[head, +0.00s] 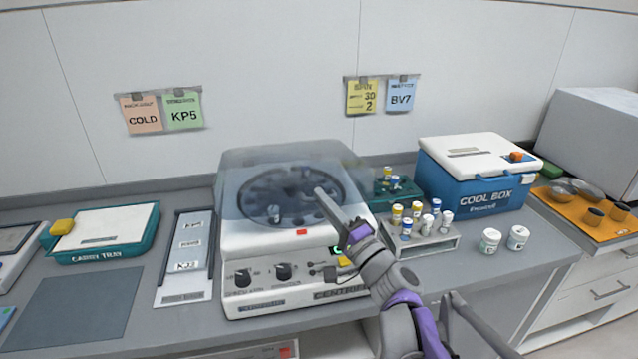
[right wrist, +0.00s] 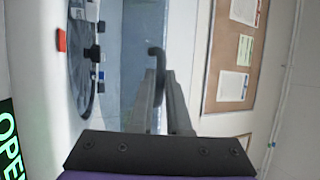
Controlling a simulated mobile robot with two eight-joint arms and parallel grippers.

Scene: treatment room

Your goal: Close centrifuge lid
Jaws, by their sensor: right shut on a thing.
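The white centrifuge (head: 300,248) stands on the bench, its dark round rotor (head: 262,193) showing through the clear bluish lid (head: 240,165). In the right wrist view the lid (right wrist: 138,35) appears as a see-through sheet apart from the rotor (right wrist: 84,60). Part of a green display reading OPEN (right wrist: 8,140) shows there. My right gripper (head: 322,195) is over the centrifuge's front right. In the right wrist view its fingers (right wrist: 160,85) are shut on a dark hooked lid handle (right wrist: 156,56). How far the lid is tilted is hard to tell. My left gripper is out of view.
A rack of capped vials (head: 432,242) and a blue cool box (head: 475,185) stand right of the centrifuge. Two white jars (head: 490,241) are in front of the box. A labelled panel (head: 187,250) and a teal carry tray (head: 110,252) lie to the left.

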